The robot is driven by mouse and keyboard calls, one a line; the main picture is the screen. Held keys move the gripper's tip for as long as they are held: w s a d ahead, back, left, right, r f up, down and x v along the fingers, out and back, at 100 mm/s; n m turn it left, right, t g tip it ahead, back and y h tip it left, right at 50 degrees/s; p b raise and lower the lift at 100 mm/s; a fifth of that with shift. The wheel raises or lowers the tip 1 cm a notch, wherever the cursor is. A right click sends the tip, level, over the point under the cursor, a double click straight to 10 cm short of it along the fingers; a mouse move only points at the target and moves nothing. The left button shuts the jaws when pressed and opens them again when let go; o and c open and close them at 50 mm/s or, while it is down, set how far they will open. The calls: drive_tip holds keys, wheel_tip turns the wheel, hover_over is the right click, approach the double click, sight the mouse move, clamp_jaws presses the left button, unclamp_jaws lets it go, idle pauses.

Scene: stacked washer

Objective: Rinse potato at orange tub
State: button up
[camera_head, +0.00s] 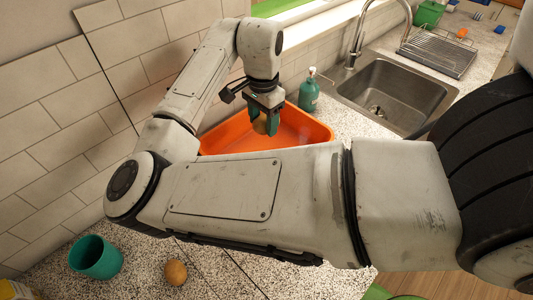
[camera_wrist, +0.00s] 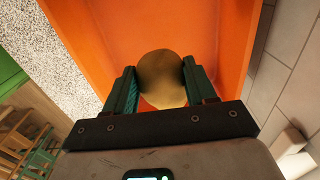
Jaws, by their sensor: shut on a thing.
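My gripper (camera_head: 264,122) is shut on a brown potato (camera_wrist: 161,78), with one green finger on each side of it. In the head view the held potato (camera_head: 260,126) shows only partly between the fingers. It hangs over the orange tub (camera_head: 312,129), which stands on the speckled counter against the tiled wall. The tub's orange floor (camera_wrist: 110,35) fills much of the wrist view behind the potato. I cannot tell whether the potato touches the tub. My arm hides the tub's near side. A second potato (camera_head: 176,272) lies on the counter at the lower left.
A teal cup (camera_head: 96,257) stands left of the loose potato. A green soap bottle (camera_head: 309,91) stands just behind the tub's right end. A steel sink (camera_head: 388,92) with a faucet (camera_head: 356,40) and a dish rack (camera_head: 440,50) lie farther right.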

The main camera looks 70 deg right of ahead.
sight(263, 119)
drive_tip(key=shift+r, duration=2)
